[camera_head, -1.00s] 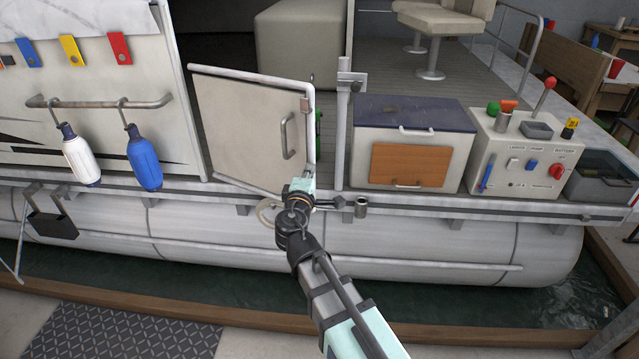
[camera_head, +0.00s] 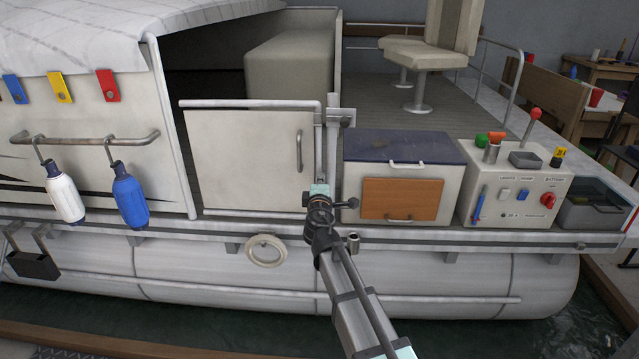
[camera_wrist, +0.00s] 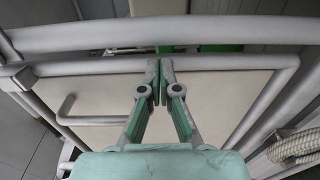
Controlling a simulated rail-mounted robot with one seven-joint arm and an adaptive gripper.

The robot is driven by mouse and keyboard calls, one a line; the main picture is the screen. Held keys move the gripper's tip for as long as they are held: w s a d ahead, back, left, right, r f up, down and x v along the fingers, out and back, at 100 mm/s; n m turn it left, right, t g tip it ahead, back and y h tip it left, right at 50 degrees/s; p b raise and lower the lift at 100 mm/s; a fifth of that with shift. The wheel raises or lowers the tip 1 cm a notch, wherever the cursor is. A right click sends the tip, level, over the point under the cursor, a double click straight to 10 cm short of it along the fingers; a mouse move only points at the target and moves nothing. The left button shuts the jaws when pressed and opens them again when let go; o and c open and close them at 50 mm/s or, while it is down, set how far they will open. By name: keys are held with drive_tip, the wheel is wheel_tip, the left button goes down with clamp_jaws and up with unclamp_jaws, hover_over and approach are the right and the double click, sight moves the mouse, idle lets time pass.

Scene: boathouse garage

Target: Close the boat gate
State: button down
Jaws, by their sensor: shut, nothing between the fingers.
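The boat gate (camera_head: 250,160) is a pale panel in a grey tube frame with a D-shaped handle (camera_head: 298,150). In the head view it stands nearly in line with the deck edge, its free edge close to the latch post (camera_head: 333,150). I cannot tell whether it is latched. My gripper (camera_head: 319,187) is at the gate's lower right corner, its fingertips unclear there. In the wrist view, my gripper (camera_wrist: 159,68) is shut and empty, fingers across the gate panel (camera_wrist: 225,95) by a frame tube. The handle (camera_wrist: 75,112) is left of the fingers. Contact is uncertain.
A box with an orange door (camera_head: 400,198) and a control console (camera_head: 512,195) stand right of the post. A white fender (camera_head: 64,192) and a blue fender (camera_head: 130,197) hang left. A ring (camera_head: 266,250) hangs below the gate on the pontoon (camera_head: 420,280).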

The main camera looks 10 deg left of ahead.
drive_tip(key=s+d, duration=0.7)
drive_tip(key=s, duration=0.4)
drive_tip(key=s+d+f+m+g+h, duration=0.25)
drive_tip(key=d+f+m, duration=0.25)
drive_tip(key=f, duration=0.5)
drive_tip(key=s+d+f+m+g+h, duration=0.2)
drive_tip(key=d+f+m+g+h, duration=0.3)
drive_tip(key=f, duration=0.4)
drive_tip(key=s+d+f+m+g, duration=0.2)
drive_tip(key=s+d+f+g, duration=0.4)
drive_tip(key=f, duration=0.5)
drive_tip(key=s+d+f+m+g, duration=0.2)
drive_tip(key=s+d+f, duration=0.3)
drive_tip(key=s+f, duration=0.5)
drive_tip(key=s+d+f+m+g+y, duration=0.15)
drive_tip(key=s+f+g, duration=0.35)
drive_tip(key=s, duration=0.6)
drive_tip(key=s+d+f+m+g+y, duration=0.1)
drive_tip(key=s+d+f+m+g, duration=0.15)
drive_tip(key=s+f, duration=0.6)
drive_tip(key=s+d+f+m+g+y, duration=0.1)
drive_tip(key=s+d+f+m+g, duration=0.2)
drive_tip(key=s, duration=1)
wheel_tip(320, 180, up, 15)
drive_tip(key=w+t+p, duration=0.1)
drive_tip(key=w+p, duration=0.2)
drive_tip(key=p, duration=1.4)
drive_tip(key=shift+r+n+t+y+p, duration=0.2)
drive_tip(key=shift+n+t+y+p, duration=0.1)
drive_tip(key=shift+n+p, duration=0.1)
